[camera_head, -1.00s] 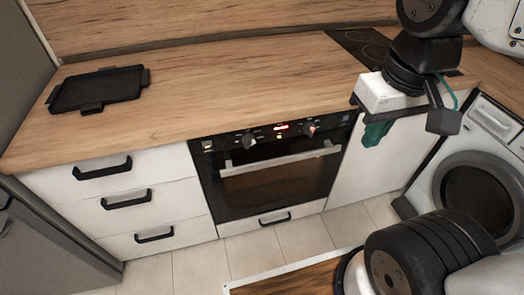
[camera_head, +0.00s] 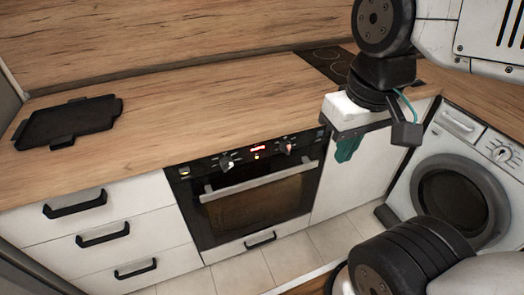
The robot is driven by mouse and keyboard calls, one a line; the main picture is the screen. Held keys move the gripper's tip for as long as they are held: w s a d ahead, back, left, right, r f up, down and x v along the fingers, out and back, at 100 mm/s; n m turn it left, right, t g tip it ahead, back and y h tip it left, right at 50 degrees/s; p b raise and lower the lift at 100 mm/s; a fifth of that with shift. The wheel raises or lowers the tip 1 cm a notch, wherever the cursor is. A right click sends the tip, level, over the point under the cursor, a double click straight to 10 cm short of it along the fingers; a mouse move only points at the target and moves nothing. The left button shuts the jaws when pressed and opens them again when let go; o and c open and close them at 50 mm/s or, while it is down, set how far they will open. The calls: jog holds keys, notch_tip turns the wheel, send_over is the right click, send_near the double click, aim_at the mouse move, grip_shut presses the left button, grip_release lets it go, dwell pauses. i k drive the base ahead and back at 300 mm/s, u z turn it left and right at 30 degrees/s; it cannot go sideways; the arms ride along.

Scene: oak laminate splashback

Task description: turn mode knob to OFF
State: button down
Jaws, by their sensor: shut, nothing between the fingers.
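The oven (camera_head: 255,200) is built in under the worktop, with a black control panel along its top. The panel has a left knob (camera_head: 227,163) and a right knob (camera_head: 286,147), with a lit red display (camera_head: 258,148) between them. Their markings are too small to read, so I cannot tell which is the mode knob or where it points. My gripper (camera_head: 347,150), with teal fingers pointing down, is shut and empty. In the picture it is right of the right knob, in front of the white cabinet, apart from the panel.
The oven handle (camera_head: 255,182) sticks out below the knobs. A washing machine (camera_head: 455,185) with its own dial (camera_head: 501,155) stands at the right. A black tray (camera_head: 68,122) lies on the worktop (camera_head: 190,105), and a dark hob (camera_head: 325,65) is at the back.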

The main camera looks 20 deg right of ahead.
aim_at(227, 163)
jog(key=z, duration=1.7)
jog(key=k, duration=0.45)
jog(key=u, duration=0.65)
